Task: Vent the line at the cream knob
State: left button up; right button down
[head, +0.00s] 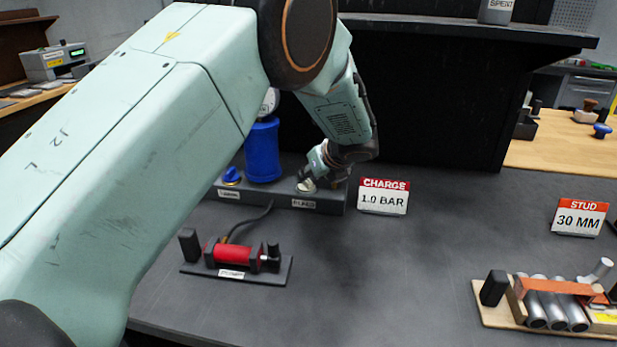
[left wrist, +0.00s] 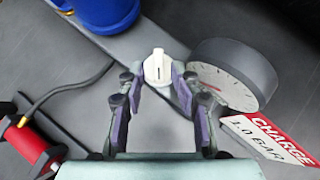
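The cream knob (left wrist: 157,67) sits on the grey manifold block, and it also shows in the head view (head: 306,186) under my left gripper (head: 313,172). In the left wrist view the fingers of my left gripper (left wrist: 158,80) stand on both sides of the knob, their purple pads right up against its edges. The knob's raised ridge points away from the wrist. A round pressure gauge (left wrist: 235,75) stands just right of the fingers; its reading is too small to make out. My right gripper is not in view.
A blue cylinder (head: 262,152) and a blue knob (head: 231,175) are left of the cream knob. The CHARGE 1.0 BAR card (head: 383,197) stands to the right. A red-bodied fixture (head: 235,255) lies in front, joined by a hose. The bench middle is clear.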

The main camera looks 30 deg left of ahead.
pick_arm(q)
jog(key=shift+v, duration=2.6)
jog(key=shift+o, duration=0.2)
jog(key=shift+s, duration=0.15)
